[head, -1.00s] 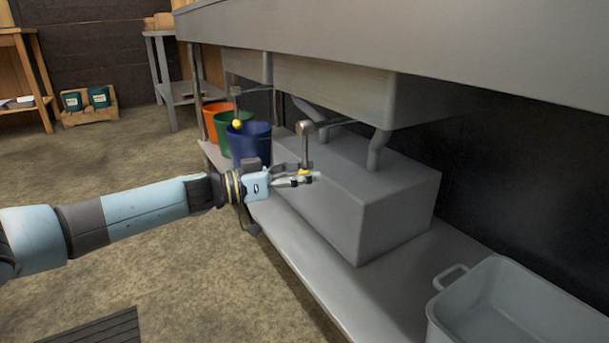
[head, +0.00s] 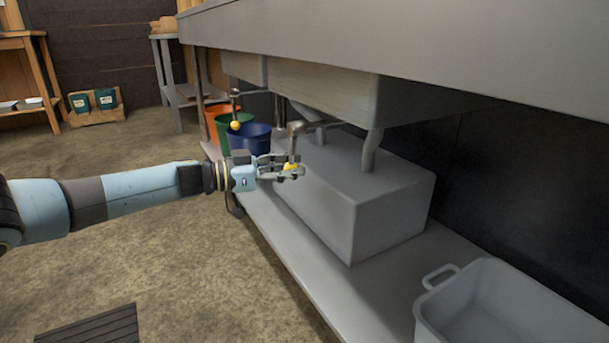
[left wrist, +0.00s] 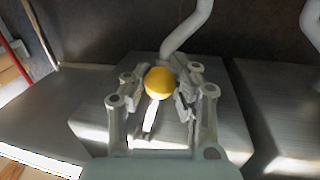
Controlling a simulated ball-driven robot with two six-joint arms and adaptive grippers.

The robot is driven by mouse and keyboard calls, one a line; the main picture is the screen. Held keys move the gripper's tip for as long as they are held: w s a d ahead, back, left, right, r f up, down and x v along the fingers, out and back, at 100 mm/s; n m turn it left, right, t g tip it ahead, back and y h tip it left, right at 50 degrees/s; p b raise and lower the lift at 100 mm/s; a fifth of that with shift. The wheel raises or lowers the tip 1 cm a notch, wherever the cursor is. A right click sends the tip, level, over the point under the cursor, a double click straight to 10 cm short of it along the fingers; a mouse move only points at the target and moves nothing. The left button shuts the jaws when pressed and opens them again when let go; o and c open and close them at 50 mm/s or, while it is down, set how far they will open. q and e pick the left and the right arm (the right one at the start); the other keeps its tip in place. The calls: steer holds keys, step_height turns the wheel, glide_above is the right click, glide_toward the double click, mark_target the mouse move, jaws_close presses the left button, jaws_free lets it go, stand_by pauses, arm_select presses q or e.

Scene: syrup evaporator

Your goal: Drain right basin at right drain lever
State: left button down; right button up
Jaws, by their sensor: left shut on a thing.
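The right drain lever (head: 293,145) hangs from a rod under the counter and ends in a yellow knob (head: 290,166). My left gripper (head: 300,170) is shut on this knob, with its fingers on either side. In the left wrist view the yellow knob (left wrist: 160,83) sits between the two fingers (left wrist: 160,95). The right basin (head: 325,90) is the nearer grey box under the counter; its inside is hidden. A bent pipe (head: 371,150) comes down from it. The other lever's yellow knob (head: 235,125) hangs farther back. My right gripper is out of view.
A large grey block (head: 375,200) stands on the low shelf (head: 330,290) under the basins. Orange (head: 213,112), green (head: 224,128) and blue (head: 249,138) buckets stand behind the gripper. A grey tub (head: 500,310) is at front right. The floor at left is open.

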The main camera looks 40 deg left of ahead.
arm_select(q)
steer(key=w+a+r+m+y+p, duration=0.2)
steer(key=a+r+m+p, duration=0.4)
steer(key=m, duration=0.5)
steer(key=shift+w+a+r+y+p, duration=0.25)
steer(key=shift+a+r+y+p, duration=0.2)
steer(key=shift+r, duration=0.35)
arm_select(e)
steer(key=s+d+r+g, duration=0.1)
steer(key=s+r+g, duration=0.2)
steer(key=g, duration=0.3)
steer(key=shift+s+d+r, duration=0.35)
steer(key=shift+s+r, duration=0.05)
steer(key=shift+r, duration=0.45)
arm_select(q)
steer(key=c, duration=1.6)
jaws_free()
steer(key=o, duration=0.5)
steer(key=shift+s+a+r, duration=0.1)
steer(key=shift+s, duration=0.1)
steer(key=shift+c, duration=0.2)
steer(key=shift+o, duration=0.8)
steer(key=shift+w, duration=0.15)
steer(key=v, duration=1.2)
